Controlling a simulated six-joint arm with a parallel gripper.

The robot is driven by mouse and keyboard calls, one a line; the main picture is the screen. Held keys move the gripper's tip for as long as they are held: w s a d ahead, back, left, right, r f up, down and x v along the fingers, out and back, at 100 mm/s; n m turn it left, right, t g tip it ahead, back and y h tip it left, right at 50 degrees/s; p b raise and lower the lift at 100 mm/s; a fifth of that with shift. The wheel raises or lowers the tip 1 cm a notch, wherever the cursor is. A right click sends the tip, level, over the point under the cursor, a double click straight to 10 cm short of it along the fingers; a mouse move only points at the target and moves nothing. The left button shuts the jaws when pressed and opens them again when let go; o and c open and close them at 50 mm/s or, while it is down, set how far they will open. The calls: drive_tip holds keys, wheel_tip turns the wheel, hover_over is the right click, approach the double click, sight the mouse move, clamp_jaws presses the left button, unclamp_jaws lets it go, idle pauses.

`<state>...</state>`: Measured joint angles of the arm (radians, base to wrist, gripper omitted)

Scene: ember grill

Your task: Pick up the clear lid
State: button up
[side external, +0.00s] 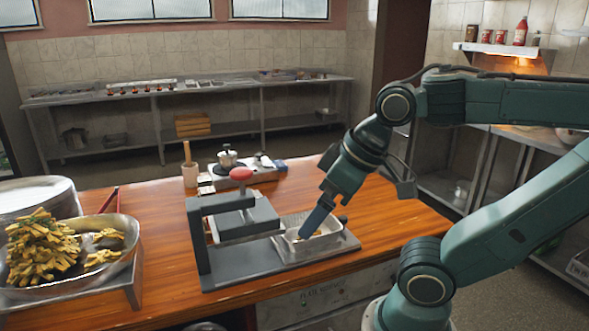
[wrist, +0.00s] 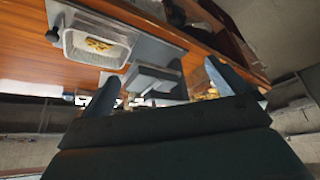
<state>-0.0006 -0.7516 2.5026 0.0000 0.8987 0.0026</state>
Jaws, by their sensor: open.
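I cannot make out a clear lid for certain in either view. A shallow pale tray (side external: 328,240) sits on the right end of the grey press stand on the wooden counter. In the wrist view the tray (wrist: 70,47) is at the upper left with a few yellow fries (wrist: 98,45) inside. My gripper (side external: 306,232) points down over the tray in the side view, and its tips overlap the tray there; contact cannot be told. In the wrist view my gripper (wrist: 160,85) has its two fingers wide apart with nothing clearly held between them.
The grey press (side external: 235,225) with a red knob (side external: 241,173) stands left of the tray. A metal pan (side external: 125,262) heaped with fries (side external: 45,245) is at the far left. A small pot (side external: 228,160) stands behind. The counter's right side (side external: 400,222) is clear.

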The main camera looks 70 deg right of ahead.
drive_tip(key=shift+w, duration=0.1)
idle(0.7)
drive_tip(key=w+d+r+n+g+y, duration=0.1)
drive_tip(key=w+d+r+n, duration=0.15)
drive_tip(key=w, duration=0.45)
drive_tip(key=w+d+r+n, duration=0.1)
drive_tip(key=w+d+r, duration=0.15)
drive_tip(key=w, duration=0.45)
drive_tip(key=w+d+r+n+g+y, duration=0.1)
drive_tip(key=w+d, duration=0.2)
drive_tip(key=w, duration=0.4)
drive_tip(key=w+d+f+n, duration=0.1)
drive_tip(key=w+d+f, duration=0.1)
drive_tip(key=d, duration=0.5)
drive_tip(key=w+d+f+n, duration=0.2)
drive_tip(key=d+f, duration=0.3)
drive_tip(key=d, duration=0.3)
drive_tip(key=w+d+f+n+y, duration=0.1)
drive_tip(key=d+f, duration=0.3)
drive_tip(key=d, duration=0.4)
drive_tip(key=shift+w+f+n+g, duration=0.3)
drive_tip(key=shift+w+n, duration=0.25)
drive_tip(key=shift+w, duration=0.15)
drive_tip(key=shift+f, duration=0.1)
drive_tip(key=shift+x, duration=4.2)
